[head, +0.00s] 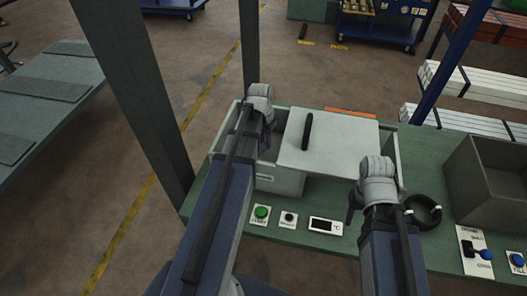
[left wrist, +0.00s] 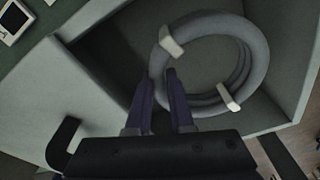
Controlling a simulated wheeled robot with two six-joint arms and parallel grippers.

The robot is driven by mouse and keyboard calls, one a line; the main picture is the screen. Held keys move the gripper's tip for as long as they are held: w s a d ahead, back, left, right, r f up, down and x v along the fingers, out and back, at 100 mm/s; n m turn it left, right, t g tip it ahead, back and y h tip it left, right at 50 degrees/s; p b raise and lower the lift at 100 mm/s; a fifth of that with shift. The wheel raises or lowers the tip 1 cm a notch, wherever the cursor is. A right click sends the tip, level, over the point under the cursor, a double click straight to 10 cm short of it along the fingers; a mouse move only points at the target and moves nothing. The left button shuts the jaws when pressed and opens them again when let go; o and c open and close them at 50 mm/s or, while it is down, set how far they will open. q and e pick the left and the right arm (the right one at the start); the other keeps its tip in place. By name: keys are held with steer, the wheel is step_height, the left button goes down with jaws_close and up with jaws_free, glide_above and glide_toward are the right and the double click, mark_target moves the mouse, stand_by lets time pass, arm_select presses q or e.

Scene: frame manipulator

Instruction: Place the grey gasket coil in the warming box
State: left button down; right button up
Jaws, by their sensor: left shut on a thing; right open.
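The grey gasket coil (left wrist: 258,55), a thick ring of several turns with white ties, shows in the left wrist view inside the open part of the warming box (head: 277,180). My left gripper (left wrist: 163,75) is shut on the near edge of the coil. In the head view my left gripper (head: 263,133) is over the box's open left end, and the coil is hidden there. The box's pale lid (head: 345,145) with its black handle (head: 307,131) lies to the right of the opening. My right gripper (head: 354,208) is open and empty in front of the box's right side.
A black coil (head: 424,213) lies on the green bench (head: 292,237) right of my right gripper. A grey open bin (head: 490,180) stands at the right. A green button (head: 261,212), a dark button (head: 289,217) and a display (head: 326,226) line the front. A post (head: 140,90) rises at the left.

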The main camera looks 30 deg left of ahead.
arm_select(q)
steer(key=shift+f+b, duration=3.1)
steer(key=shift+f, duration=0.1)
arm_select(e)
step_height(320, 180, down, 6)
steer(key=shift+f, duration=0.2)
arm_select(q)
step_height(320, 180, down, 4)
steer(key=b, duration=0.3)
steer(key=shift+r+b, duration=0.2)
steer(key=shift+b, duration=0.1)
arm_select(e)
step_height(320, 180, down, 4)
steer(key=shift+r, duration=0.2)
arm_select(q)
steer(key=shift+f, duration=0.15)
arm_select(e)
steer(key=shift+f, duration=0.2)
arm_select(q)
steer(key=c, duration=0.8)
jaws_free()
arm_select(e)
steer(key=shift+r, duration=0.2)
